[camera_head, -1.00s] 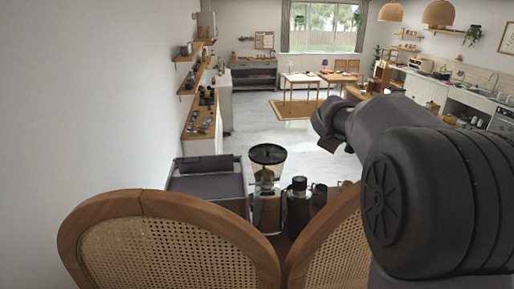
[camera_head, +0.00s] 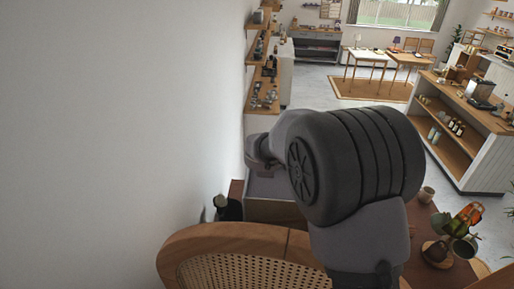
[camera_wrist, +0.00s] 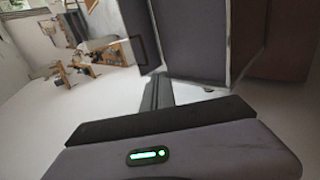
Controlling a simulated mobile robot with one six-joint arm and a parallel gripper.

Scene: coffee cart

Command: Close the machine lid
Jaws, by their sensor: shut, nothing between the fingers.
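The machine is a grey box (camera_head: 270,208) on the wooden cart top, partly hidden behind my arm in the head view. Its upper side shows as a flat grey area; I cannot tell there how far the lid stands open. In the wrist view large grey panels (camera_wrist: 192,32), apparently part of the machine, fill the upper middle, beyond the fingertips. My gripper (camera_wrist: 157,90) is shut and empty, pointing toward the lower edge of these panels. I cannot tell whether it touches them. In the head view the gripper is mostly hidden by my arm.
A white wall (camera_head: 110,130) runs close along the left. A cane-backed chair (camera_head: 240,243) stands in front of the cart. A dark bottle or jug (camera_head: 228,208) is left of the machine. Cups and a plant (camera_head: 468,217) stand to the right on the wooden top (camera_head: 425,235).

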